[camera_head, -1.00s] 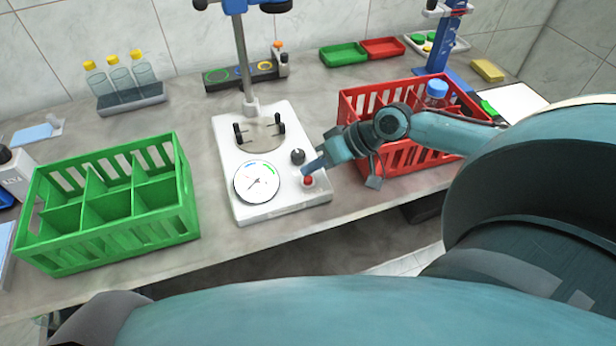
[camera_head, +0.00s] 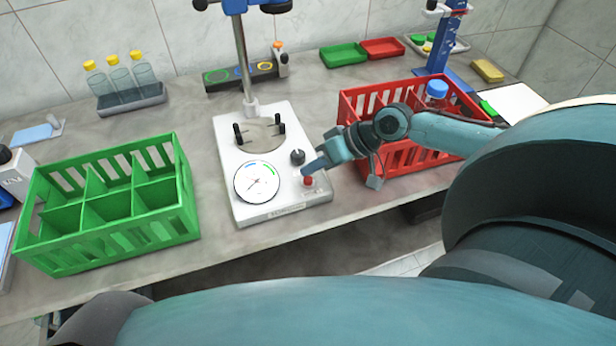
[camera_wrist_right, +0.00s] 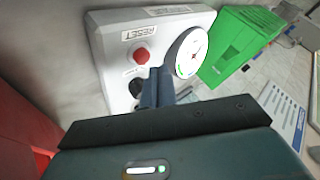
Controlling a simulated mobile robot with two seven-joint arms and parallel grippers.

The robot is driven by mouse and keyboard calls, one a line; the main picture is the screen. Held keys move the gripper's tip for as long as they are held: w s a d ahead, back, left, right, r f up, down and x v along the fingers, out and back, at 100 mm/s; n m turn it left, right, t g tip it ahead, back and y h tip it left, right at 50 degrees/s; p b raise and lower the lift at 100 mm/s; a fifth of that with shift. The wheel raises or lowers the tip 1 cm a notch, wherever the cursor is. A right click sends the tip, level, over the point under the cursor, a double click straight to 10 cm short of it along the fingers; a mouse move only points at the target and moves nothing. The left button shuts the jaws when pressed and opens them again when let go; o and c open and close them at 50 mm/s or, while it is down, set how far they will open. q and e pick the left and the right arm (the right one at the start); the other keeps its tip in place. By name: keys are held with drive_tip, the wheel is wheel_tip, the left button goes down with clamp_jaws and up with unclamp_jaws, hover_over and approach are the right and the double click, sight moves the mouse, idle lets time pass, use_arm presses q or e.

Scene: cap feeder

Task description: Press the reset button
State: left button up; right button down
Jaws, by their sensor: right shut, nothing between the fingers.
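The red reset button (camera_head: 308,181) stands on the front right corner of the white machine base (camera_head: 285,207), beside the round dial (camera_head: 257,182) and a black knob (camera_head: 298,156). In the right wrist view the button (camera_wrist_right: 143,55) shows next to the printed word RESET. My right gripper (camera_head: 309,170) is shut and empty, with its fingertips close above and behind the button. In the wrist view its fingers (camera_wrist_right: 157,86) appear below the button, with a visible gap in the picture. My left gripper is not in view.
A red crate (camera_head: 405,158) with a blue-capped bottle (camera_head: 437,90) stands close to my right arm. A green divided crate (camera_head: 120,239) stands left of the machine. The machine's post (camera_head: 243,60) rises behind the dial. The counter's front edge lies close in front.

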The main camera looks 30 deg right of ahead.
drive_tip(key=shift+f, duration=0.15)
idle(0.5)
drive_tip(key=shift+f, duration=0.3)
drive_tip(key=shift+f, duration=0.5)
idle(0.6)
drive_tip(key=shift+r+p, duration=0.9)
wheel_tip(320, 180, up, 5)
drive_tip(key=p, duration=0.5)
idle(0.3)
